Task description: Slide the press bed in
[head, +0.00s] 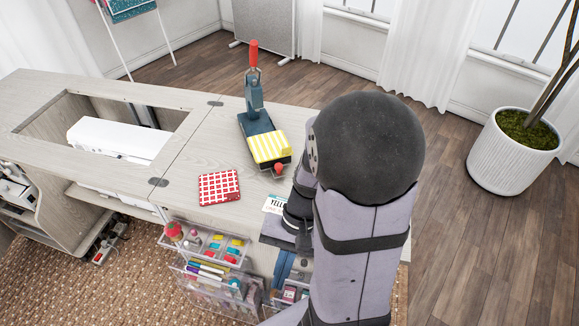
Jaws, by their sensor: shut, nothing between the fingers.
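A dark blue-grey hand press (253,105) with a red-topped lever stands on the cabinet top. Its press bed (269,148) sticks out at the near end, covered with yellow-and-white striped cloth. A small red knob (278,168) is at the bed's front. My gripper (297,213) is to the right of and nearer than the bed, apart from it, over the cabinet's right front part. It is shut and empty. My own arm hides much of it, and its fingertips are hard to make out.
A red-and-white checked cloth square (219,187) lies left of the bed. A label card (275,204) lies near my gripper. The cabinet opening (60,115) holds a white machine (118,138). Clear organizers (215,245) hang at the front. A potted plant (515,145) stands right.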

